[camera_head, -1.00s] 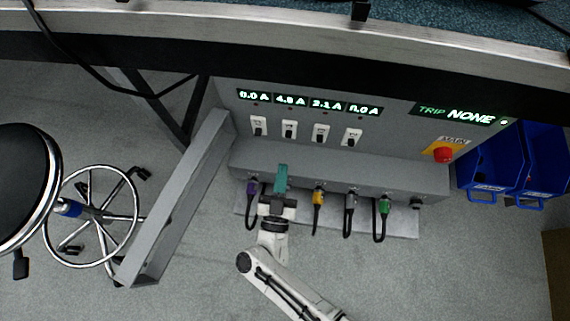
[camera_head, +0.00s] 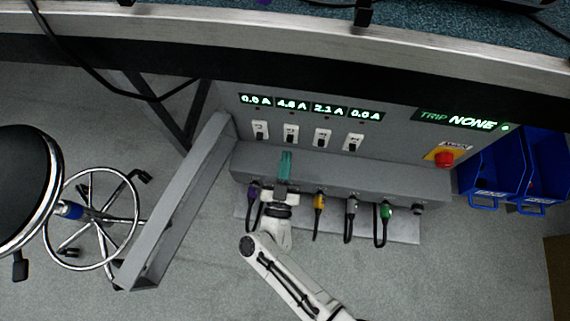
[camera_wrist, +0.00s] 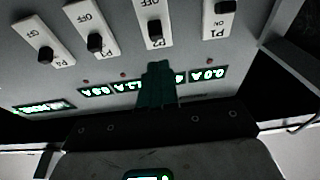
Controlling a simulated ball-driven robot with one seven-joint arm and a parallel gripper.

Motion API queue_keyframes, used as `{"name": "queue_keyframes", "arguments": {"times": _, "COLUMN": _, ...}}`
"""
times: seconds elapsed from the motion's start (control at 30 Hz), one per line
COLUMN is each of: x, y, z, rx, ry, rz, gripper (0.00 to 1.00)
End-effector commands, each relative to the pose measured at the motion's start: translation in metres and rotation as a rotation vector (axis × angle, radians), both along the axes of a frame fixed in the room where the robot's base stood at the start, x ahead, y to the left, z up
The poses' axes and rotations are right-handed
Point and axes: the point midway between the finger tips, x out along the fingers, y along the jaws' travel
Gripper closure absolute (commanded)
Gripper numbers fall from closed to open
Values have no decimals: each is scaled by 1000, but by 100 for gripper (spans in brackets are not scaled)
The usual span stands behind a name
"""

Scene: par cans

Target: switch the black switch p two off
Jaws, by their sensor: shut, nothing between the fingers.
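The black switch P2 (camera_head: 291,134) is second from the left in the row on the grey panel, below the 4.8 A display. In the wrist view, which sees the panel upside down, its black lever (camera_wrist: 155,28) stands at the P2 label, and the OFF mark shows at its other end. My gripper (camera_head: 286,154) has teal fingers, shut and empty, just below P2 in the head view. In the wrist view the fingertips (camera_wrist: 158,66) point toward P2; whether they touch it is unclear.
Switch P1 (camera_wrist: 220,12), its lever at the opposite end, and switches P3 (camera_wrist: 93,40) and P4 (camera_wrist: 50,45) flank P2. Below are a ledge and coloured plugs (camera_head: 319,201). A red button (camera_head: 445,159), blue bins (camera_head: 490,175) and a stool (camera_head: 25,190) stand around.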

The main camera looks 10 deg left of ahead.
Motion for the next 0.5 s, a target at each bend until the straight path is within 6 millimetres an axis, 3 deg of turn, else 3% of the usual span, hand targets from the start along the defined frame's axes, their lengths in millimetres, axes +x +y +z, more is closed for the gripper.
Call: {"name": "queue_keyframes", "arguments": {"times": 0.5, "x": 23, "y": -1, "z": 6, "rx": 0, "ry": -2, "rz": -1, "gripper": 100}}
